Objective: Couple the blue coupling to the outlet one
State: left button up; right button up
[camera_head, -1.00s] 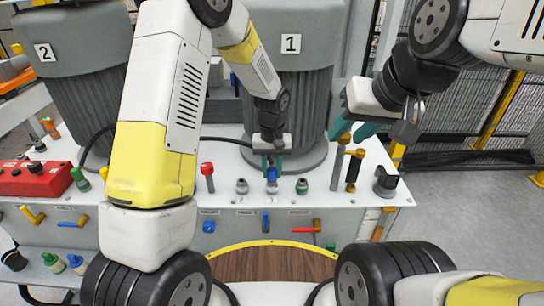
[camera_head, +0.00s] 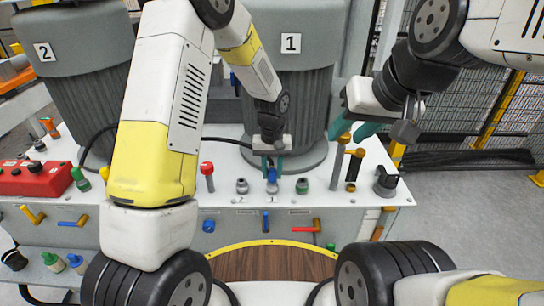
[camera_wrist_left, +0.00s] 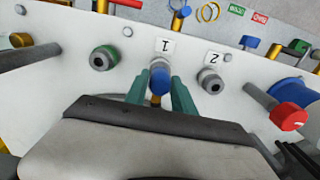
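The blue coupling (camera_head: 272,187) stands upright at the middle port on the white bench top. In the left wrist view the blue coupling (camera_wrist_left: 160,82) lies right by the "1" label (camera_wrist_left: 165,45). My left gripper (camera_head: 272,163) reaches down over it, its teal fingers on either side. In the wrist view the fingertips (camera_wrist_left: 160,90) appear to press on it, with no clear gap. How far the coupling sits on the port is hidden. A grey port (camera_wrist_left: 210,81) stands beside the "2" label (camera_wrist_left: 213,58). My right gripper (camera_head: 354,128) is open and empty above the bench's right end.
A green-ringed fitting (camera_head: 302,186) stands right of the blue coupling. A red-capped post (camera_head: 208,177) stands left, and grey and black-and-brass posts (camera_head: 354,170) right. The large grey tank marked 1 (camera_head: 290,100) rises close behind. A red box (camera_head: 35,179) sits far left.

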pick_arm(q)
jog(key=o, duration=0.4)
jog(key=shift+r, duration=0.1)
notch_tip(320, 180, up, 7)
jog(key=shift+f, duration=0.1)
jog(key=shift+r, duration=0.45)
